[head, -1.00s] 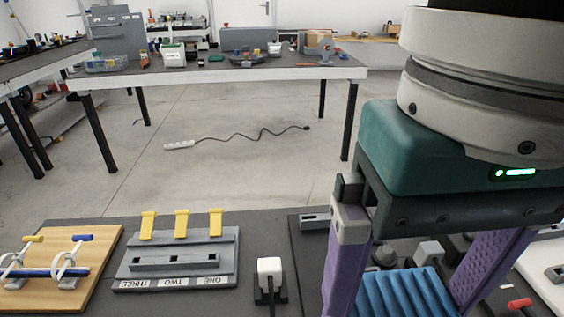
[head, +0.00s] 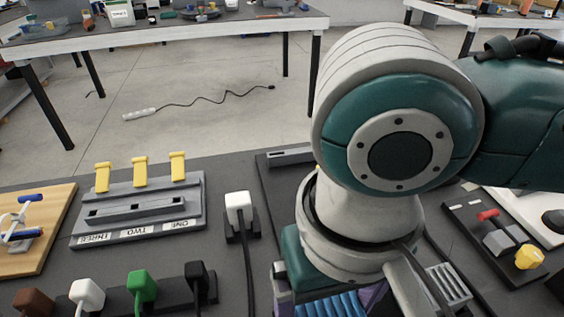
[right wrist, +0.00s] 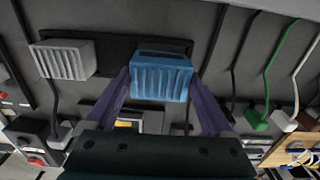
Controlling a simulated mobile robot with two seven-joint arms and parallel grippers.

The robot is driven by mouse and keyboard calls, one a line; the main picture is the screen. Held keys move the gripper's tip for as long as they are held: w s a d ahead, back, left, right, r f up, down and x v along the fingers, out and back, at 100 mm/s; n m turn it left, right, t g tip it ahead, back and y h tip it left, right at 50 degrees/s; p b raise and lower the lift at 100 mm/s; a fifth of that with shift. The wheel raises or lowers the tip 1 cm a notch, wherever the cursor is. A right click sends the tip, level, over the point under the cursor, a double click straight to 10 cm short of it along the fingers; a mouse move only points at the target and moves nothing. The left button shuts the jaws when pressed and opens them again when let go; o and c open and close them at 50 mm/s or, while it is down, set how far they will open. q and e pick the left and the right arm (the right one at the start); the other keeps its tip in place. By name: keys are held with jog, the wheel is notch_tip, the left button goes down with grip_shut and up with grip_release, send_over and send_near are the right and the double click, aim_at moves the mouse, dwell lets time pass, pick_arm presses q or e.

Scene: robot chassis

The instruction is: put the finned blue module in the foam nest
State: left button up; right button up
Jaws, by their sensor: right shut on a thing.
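The finned blue module (head: 335,304) shows at the bottom edge of the head view, mostly hidden by my right arm and cut off by the frame. In the right wrist view the blue module (right wrist: 162,80) sits between the purple fingers of my right gripper (right wrist: 160,76), which is shut on it. Behind it lies a long dark strip or recess (right wrist: 112,50); I cannot tell whether this is the foam nest or whether the module touches it. No foam nest is clearly identifiable in the head view. My left gripper is not in view.
A grey finned block (right wrist: 65,60) stands beside the blue module; a similar one (head: 448,284) shows right of my wrist. Coloured plugs with cables (head: 142,285), a white plug (head: 238,207) and a grey rack with yellow levers (head: 140,205) stand left of my arm.

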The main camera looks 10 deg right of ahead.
aim_at(327, 311)
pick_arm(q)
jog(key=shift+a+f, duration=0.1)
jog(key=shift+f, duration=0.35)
pick_arm(e)
jog(key=shift+f, duration=1.35)
jog(key=o, duration=1.3)
jog(key=shift+f, duration=0.15)
